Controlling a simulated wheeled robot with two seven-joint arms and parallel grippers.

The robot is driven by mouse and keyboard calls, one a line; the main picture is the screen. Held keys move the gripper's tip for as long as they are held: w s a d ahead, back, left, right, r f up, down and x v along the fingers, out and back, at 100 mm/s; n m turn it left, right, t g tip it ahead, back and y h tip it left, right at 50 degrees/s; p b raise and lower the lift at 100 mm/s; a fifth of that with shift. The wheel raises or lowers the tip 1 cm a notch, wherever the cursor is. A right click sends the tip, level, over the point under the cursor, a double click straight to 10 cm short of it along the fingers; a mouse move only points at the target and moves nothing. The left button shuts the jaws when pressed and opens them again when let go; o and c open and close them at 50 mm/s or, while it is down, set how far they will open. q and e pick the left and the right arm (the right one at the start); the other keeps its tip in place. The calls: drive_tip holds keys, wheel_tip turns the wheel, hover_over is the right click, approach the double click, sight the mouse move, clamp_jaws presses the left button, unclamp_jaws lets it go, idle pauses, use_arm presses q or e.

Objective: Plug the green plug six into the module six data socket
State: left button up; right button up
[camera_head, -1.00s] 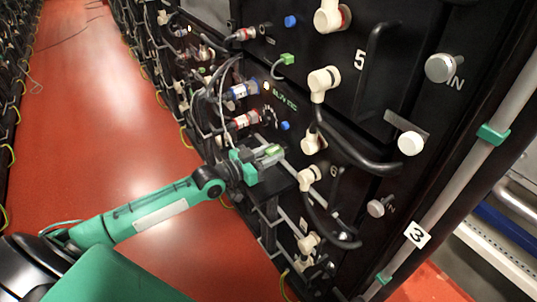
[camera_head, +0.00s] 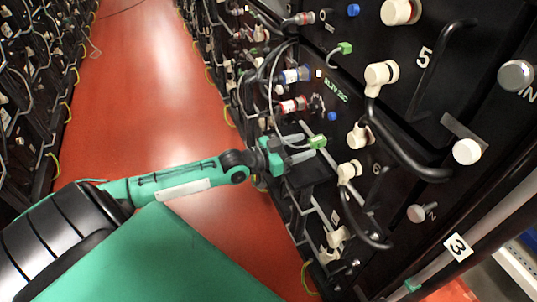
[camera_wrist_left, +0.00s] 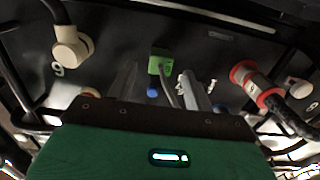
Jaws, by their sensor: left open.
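The green plug (camera_head: 317,142) is at the dark front panel of module six (camera_head: 376,170), just beyond the tips of my left gripper (camera_head: 300,148). In the left wrist view the green plug (camera_wrist_left: 160,62) sits against the panel with its grey cable trailing back between the fingers. My left gripper (camera_wrist_left: 160,88) is open, with a finger on either side of the cable and no grip on the plug. The plug hides the data socket; how deep it is seated I cannot tell. My right gripper is not in view.
Module five (camera_head: 425,57) is above, with its own green plug (camera_head: 345,47). Red-ringed connectors (camera_head: 292,105), cream elbow plugs (camera_head: 348,172) and thick black cables crowd the panel near the gripper. The red aisle floor (camera_head: 140,110) on the left is clear.

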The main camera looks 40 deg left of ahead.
use_arm(q)
drive_tip(key=p+v, duration=0.1)
drive_tip(key=v, duration=0.8)
drive_tip(key=shift+s+a, duration=0.2)
drive_tip(key=shift+s, duration=0.05)
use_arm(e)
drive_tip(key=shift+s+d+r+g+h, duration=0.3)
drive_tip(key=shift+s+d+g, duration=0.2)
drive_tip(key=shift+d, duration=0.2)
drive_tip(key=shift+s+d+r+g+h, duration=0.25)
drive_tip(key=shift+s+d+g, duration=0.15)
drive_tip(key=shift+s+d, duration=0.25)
use_arm(q)
drive_tip(key=shift+c, duration=0.2)
